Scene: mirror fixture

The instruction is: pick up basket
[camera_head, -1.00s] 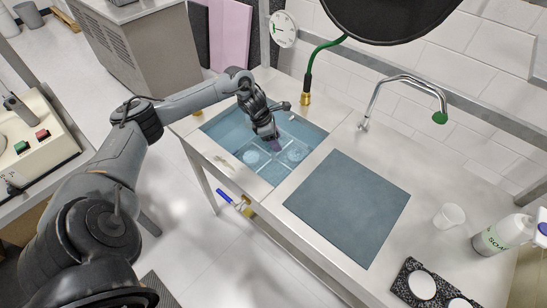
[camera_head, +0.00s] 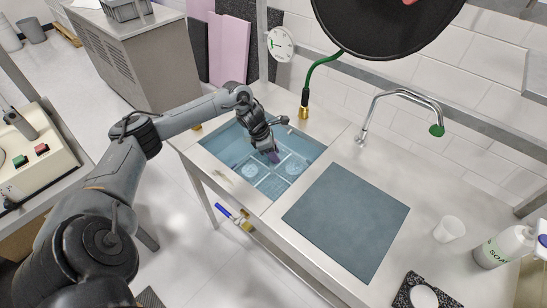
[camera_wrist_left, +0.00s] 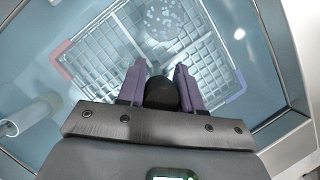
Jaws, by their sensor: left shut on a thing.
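The basket (camera_head: 272,182) is a clear wire-grid basket inside the blue-lined basin. Round discs lie in it. In the left wrist view the basket (camera_wrist_left: 108,48) has a red piece on its left rim and a bluish one on its right. My left gripper (camera_head: 272,157) reaches down into the basin over the basket's middle. In the left wrist view its purple fingers (camera_wrist_left: 161,88) are shut on a black, rounded part between them, which looks like the basket's handle. I cannot tell whether the basket is clear of the basin floor. My right gripper is not in view.
The basin's metal rim (camera_head: 225,182) surrounds the basket closely. A dark grey mat (camera_head: 345,220) lies right of it. A green hose (camera_head: 310,85) and a faucet (camera_head: 395,100) stand behind. A white cup (camera_head: 449,229) and soap bottle (camera_head: 503,246) are at the right.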

